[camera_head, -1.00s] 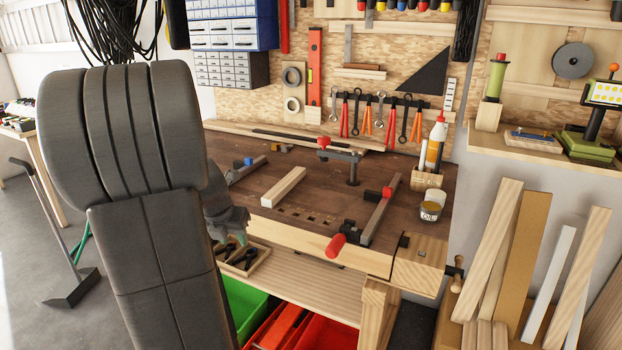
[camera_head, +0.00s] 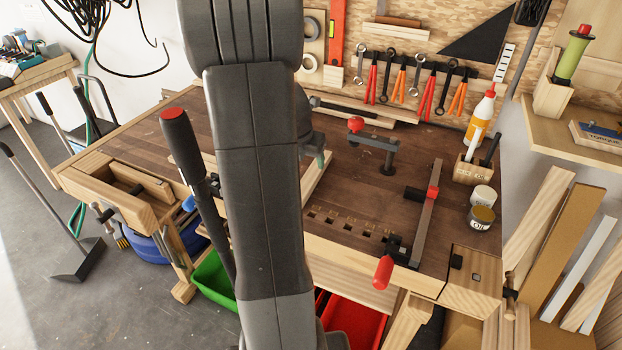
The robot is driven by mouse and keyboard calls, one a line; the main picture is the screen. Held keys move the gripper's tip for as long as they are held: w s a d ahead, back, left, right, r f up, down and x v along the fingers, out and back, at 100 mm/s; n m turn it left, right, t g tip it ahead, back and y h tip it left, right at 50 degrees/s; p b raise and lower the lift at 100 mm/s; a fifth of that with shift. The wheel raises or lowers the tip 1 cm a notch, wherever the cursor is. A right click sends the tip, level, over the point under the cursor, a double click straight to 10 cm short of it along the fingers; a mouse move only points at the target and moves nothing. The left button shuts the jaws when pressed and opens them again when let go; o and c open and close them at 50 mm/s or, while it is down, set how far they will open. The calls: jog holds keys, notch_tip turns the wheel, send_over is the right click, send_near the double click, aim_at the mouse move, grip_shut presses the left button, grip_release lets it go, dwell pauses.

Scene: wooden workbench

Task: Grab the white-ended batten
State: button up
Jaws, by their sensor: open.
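A pale wooden batten (camera_head: 317,178) lies on the dark bench top, just right of my arm. My arm hides part of it, and I cannot make out a white end. My gripper (camera_head: 319,160) shows only in part past the right side of my arm, with a greenish fingertip at the batten's far part. The gripper is open. Whether it touches the batten or is around it cannot be told.
A black clamp with a red knob (camera_head: 372,146) stands right of the batten. A long bar clamp (camera_head: 428,215) lies farther right.

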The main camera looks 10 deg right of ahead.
aim_at(312, 174)
jog(key=shift+w+d+f, duration=0.25)
jog(key=shift+d+f, duration=0.05)
jog(key=shift+f, duration=0.3)
jog(key=shift+d+f, duration=0.1)
jog(key=shift+f, duration=0.5)
jog(key=shift+x, duration=2.7)
jog(key=shift+w+r, duration=0.1)
jog(key=shift+w, duration=0.1)
jog(key=c, duration=1.1)
